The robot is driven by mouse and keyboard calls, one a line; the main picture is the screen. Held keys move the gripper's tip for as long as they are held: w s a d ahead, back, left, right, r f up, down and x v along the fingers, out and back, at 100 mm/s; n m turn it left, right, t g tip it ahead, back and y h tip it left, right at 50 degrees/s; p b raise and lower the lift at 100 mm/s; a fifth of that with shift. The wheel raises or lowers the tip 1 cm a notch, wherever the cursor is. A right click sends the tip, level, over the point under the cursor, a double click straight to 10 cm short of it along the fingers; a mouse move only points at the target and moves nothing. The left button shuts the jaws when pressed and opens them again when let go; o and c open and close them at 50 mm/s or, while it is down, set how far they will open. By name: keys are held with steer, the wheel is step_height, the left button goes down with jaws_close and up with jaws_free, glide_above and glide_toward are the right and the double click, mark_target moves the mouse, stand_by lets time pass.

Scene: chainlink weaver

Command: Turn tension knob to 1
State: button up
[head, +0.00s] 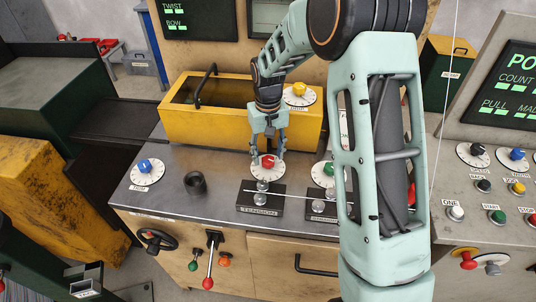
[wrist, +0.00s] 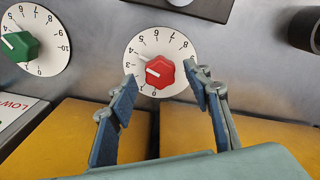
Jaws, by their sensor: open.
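A red knob (head: 268,161) sits on a round white numbered dial (head: 267,172) near the middle of the grey bench top. In the wrist view the red knob (wrist: 160,72) has a white pointer line toward the left, on the low-number side; the exact number is unclear. I cannot read a tension label beside it. My gripper (head: 267,153) points down at this dial. In the wrist view my gripper (wrist: 163,82) is open, with one finger on each side of the red knob and gaps between fingers and knob.
A green knob (wrist: 20,46) on its dial is at left in the wrist view. A blue knob (head: 145,164) and black cup (head: 195,183) are on the bench's left. A yellow box (head: 185,125) with a yellow knob (head: 299,88) stands behind. Black plates with metal posts (head: 262,198) stand in front.

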steer(key=shift+f, duration=0.7)
steer(key=c, duration=1.2)
steer(key=shift+o, duration=0.2)
steer(key=shift+n, duration=0.3)
